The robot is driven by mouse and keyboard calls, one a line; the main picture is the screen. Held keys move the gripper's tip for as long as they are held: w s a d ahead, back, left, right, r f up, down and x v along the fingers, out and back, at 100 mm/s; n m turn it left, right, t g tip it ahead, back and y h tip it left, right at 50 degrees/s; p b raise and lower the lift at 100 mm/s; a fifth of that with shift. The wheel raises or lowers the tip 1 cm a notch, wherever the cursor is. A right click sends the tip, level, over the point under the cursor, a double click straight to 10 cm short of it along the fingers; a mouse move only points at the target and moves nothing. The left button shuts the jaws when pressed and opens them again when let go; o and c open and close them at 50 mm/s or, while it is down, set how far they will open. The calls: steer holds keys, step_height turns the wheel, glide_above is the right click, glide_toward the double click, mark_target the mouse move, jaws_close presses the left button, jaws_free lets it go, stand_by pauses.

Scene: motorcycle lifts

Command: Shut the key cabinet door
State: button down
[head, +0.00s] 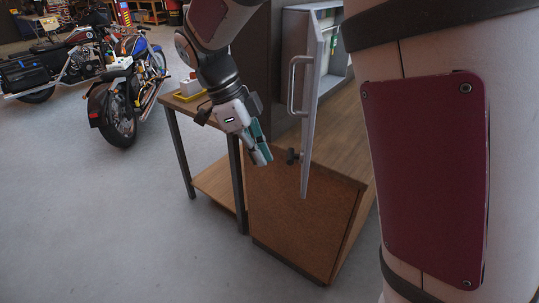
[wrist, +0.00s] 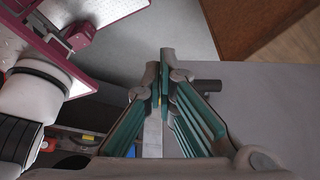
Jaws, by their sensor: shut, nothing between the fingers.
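The key cabinet (head: 298,22) is a grey box at the top of the head view. Its grey door (head: 313,95) stands open and shows nearly edge-on. A long bar handle (head: 293,84) is on its left face, with a dark knob (head: 292,156) lower down. My gripper (head: 264,155) is shut and empty, left of the door near the knob. In the wrist view the fingertips (wrist: 166,72) are together, and a grey panel that looks like the door (wrist: 270,105) lies to the right with the dark knob (wrist: 207,84). Whether they touch is unclear.
A brown wooden bench or cabinet (head: 300,205) stands below the door. A side table (head: 185,103) with a yellow tray (head: 190,97) is to its left. Motorcycles (head: 122,95) stand further left. Grey floor (head: 100,220) is open at the front left.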

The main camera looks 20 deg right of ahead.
steer(key=s+d+f+p, duration=0.1)
steer(key=s+d+f, duration=0.1)
steer(key=d+f, duration=0.3)
steer(key=shift+s+d+p, duration=0.25)
steer(key=shift+d+p, duration=0.05)
steer(key=shift+p, duration=0.1)
